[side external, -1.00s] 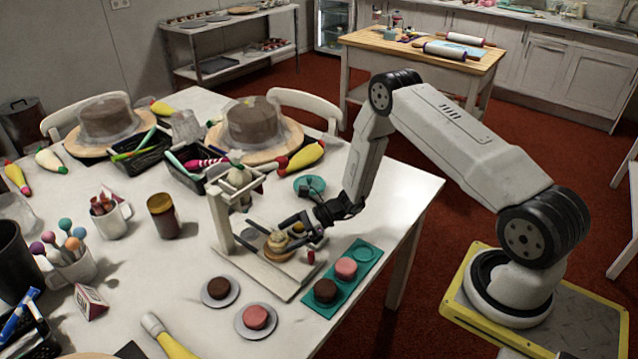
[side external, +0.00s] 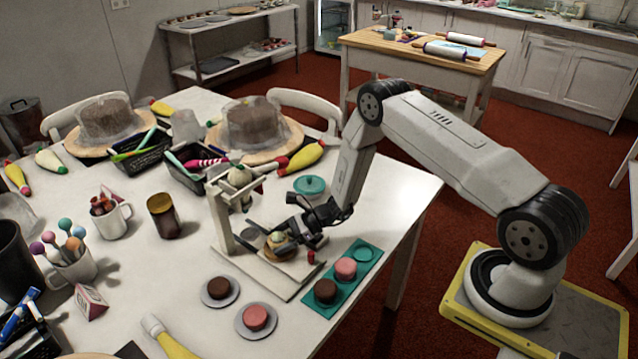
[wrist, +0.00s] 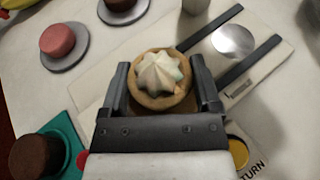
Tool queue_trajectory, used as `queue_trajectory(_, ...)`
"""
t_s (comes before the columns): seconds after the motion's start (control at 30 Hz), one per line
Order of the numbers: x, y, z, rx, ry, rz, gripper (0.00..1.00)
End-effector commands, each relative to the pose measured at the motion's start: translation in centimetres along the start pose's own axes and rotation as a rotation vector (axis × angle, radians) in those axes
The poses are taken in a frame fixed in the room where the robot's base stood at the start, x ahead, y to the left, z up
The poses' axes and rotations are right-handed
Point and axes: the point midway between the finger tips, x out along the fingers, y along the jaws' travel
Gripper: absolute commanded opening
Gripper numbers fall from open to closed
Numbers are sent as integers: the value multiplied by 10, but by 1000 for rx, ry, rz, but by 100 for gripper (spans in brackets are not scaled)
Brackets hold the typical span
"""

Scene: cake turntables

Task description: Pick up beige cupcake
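The beige cupcake (wrist: 160,82) has a tan case and a pale swirled top. It sits on the small white stand (side external: 274,272) in the side view, where the cupcake (side external: 277,246) is partly hidden. My gripper (wrist: 163,85) is open, with one dark finger on each side of the cupcake in the wrist view. The fingers are very close to its rim; I cannot tell whether they touch it. In the side view my gripper (side external: 290,236) is low at the stand, beside the cupcake.
A teal tray (side external: 366,254) holding brown and pink cakes lies to the right. Brown (side external: 220,291) and pink (side external: 255,317) cakes sit on plates in front. The stand's white upright frame (side external: 222,220) rises to the left.

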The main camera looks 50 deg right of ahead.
Motion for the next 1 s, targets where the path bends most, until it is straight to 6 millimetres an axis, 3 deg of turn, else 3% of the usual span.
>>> queue_trajectory(0.03,0,0,0,0,0,0,40)
queue_trajectory(0.1,0,0,0,0,0,0,17)
queue_trajectory(0.13,0,0,0,0,0,0,12)
queue_trajectory(0.57,-2,0,6,-1,-1,0,12)
queue_trajectory(0.87,-12,-1,30,-3,-2,-1,12)
queue_trajectory(1.0,-24,10,40,0,-2,0,12)
